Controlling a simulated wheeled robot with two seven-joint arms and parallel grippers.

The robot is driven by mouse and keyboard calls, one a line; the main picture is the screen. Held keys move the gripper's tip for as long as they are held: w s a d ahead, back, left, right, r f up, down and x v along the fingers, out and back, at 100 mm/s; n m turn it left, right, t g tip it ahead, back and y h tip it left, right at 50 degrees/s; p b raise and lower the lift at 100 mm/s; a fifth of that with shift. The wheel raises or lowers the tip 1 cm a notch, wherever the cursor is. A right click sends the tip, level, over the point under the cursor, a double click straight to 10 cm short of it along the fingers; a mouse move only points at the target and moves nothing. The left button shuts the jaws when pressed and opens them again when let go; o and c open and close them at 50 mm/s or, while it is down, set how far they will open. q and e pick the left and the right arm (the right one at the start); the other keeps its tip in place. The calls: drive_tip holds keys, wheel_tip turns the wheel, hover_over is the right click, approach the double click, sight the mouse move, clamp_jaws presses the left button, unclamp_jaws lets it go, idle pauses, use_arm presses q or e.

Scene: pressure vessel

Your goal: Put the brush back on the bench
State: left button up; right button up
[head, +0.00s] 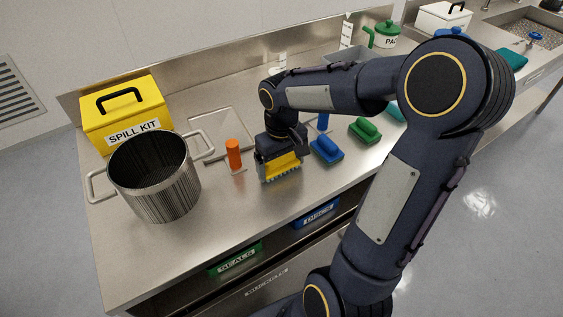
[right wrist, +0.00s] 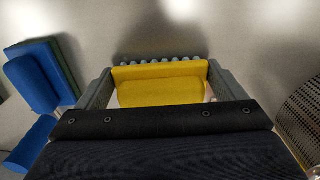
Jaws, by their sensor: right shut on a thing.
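A yellow brush (head: 282,167) with a row of bristles along its lower edge is at my right gripper (head: 277,166) in the head view. The right wrist view shows the yellow brush (right wrist: 160,84) between the two grey fingers, which are shut on it. The bristles lie along its far side in that view. The brush is over or on the steel bench (head: 215,235); I cannot tell if it touches the surface. My left gripper is not in view.
Left of the gripper stand an orange-handled tool (head: 234,156), a steel pot (head: 165,195) and a yellow spill kit box (head: 126,112). Right of it lie blue (head: 326,150) and green (head: 365,130) brushes. The bench front is clear.

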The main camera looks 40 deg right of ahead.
sight(281, 160)
drive_tip(key=shift+f, duration=0.1)
drive_tip(key=o, duration=0.9)
drive_tip(key=shift+o, duration=0.2)
wheel_tip(281, 160, up, 11)
drive_tip(key=shift+f+p, duration=0.1)
drive_tip(key=shift+p, duration=0.3)
drive_tip(key=s+a+f+t+y, duration=0.3)
drive_tip(key=s+a+f+t, duration=0.1)
drive_tip(key=s+a, duration=0.7)
drive_tip(key=s+t, duration=0.1)
drive_tip(key=s, duration=0.2)
drive_tip(key=shift+s+a+t+y, duration=0.15)
drive_tip(key=shift+a+t+y, duration=0.15)
drive_tip(key=shift+y, duration=0.1)
